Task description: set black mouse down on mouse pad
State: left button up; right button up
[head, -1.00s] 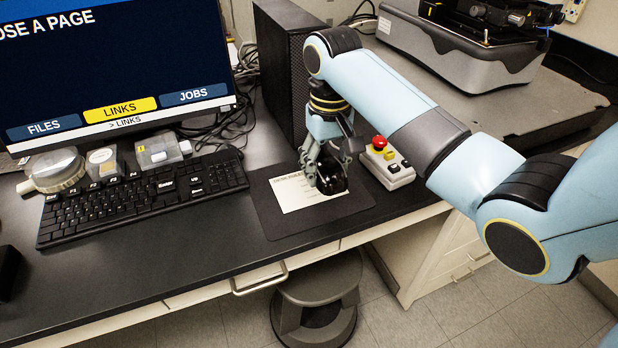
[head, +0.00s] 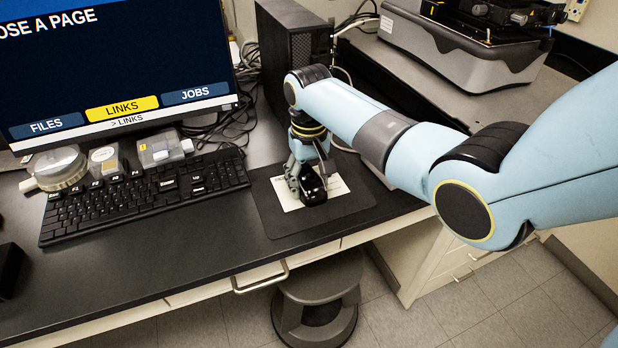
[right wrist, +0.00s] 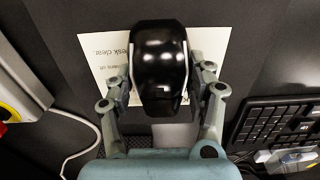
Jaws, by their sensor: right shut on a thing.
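The black mouse (head: 313,190) is between the fingers of my right gripper (head: 304,186), over the mouse pad in the head view. In the right wrist view the glossy black mouse (right wrist: 159,68) fills the space between the two grey fingers (right wrist: 160,95), which are shut on its sides. The dark mouse pad (head: 271,219) lies at the desk's front edge, with a cream printed note (head: 340,187) on it. The mouse covers part of the note. I cannot tell whether the mouse touches the note or hangs just above it. My left gripper is not in view.
A black keyboard (head: 140,197) lies left of the pad, below a monitor (head: 115,60). A black computer tower (head: 290,50) stands behind the pad. In the right wrist view a control box (right wrist: 22,90) with a cable is at the left. A stool (head: 318,300) stands below the desk.

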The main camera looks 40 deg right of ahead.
aim_at(309, 176)
jog(key=o, duration=1.2)
jog(key=shift+r, duration=0.5)
notch_tip(309, 176, up, 11)
jog(key=shift+r, duration=0.1)
